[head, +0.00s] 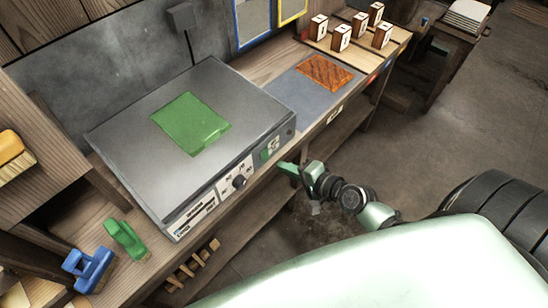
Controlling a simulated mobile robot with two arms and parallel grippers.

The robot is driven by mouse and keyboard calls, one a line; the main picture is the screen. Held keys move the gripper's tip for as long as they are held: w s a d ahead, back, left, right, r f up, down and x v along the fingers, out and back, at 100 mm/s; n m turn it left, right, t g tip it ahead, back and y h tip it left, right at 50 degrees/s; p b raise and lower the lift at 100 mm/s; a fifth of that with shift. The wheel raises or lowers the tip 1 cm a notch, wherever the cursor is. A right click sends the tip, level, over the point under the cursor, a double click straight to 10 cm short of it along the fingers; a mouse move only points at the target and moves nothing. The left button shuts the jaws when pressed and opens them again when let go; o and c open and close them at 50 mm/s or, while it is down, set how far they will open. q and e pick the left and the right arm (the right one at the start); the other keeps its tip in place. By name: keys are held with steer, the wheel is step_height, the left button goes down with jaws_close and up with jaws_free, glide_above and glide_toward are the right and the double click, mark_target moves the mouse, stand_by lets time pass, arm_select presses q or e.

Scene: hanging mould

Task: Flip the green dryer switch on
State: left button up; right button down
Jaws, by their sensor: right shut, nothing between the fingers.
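The dryer (120,132) is a grey metal box on the wooden bench, with a green sheet (190,122) lying on its top. Its front panel has a dark knob (239,181) and, to the right of it, a small green switch (265,155). I cannot tell the switch's position at this size. My right gripper (282,167) is shut and empty, just in front of the panel, below and to the right of the switch. I cannot tell whether it touches the dryer. My left gripper is not in view.
A green brush (125,238) and a blue brush (88,268) lie left of the dryer. A grey mat (298,98) with a brown patterned sheet (325,72) and a board with several numbered blocks (341,38) are to the right. The floor in front is open.

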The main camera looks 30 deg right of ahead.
mark_target(266, 158)
steer(key=w, duration=0.1)
steer(key=w+a, duration=0.1)
steer(key=w+p, duration=0.1)
steer(key=w, duration=0.1)
steer(key=shift+a+f, duration=0.25)
steer(key=shift+f, duration=0.1)
steer(key=shift+w+f, duration=0.1)
steer(key=shift+w, duration=0.1)
steer(key=shift+w+a+f, duration=0.1)
steer(key=shift+w+a, duration=0.05)
steer(key=shift+w, duration=0.1)
steer(key=shift+s, duration=0.25)
steer(key=shift+f, duration=0.2)
steer(key=shift+r, duration=0.15)
steer(key=shift+w+r, duration=0.1)
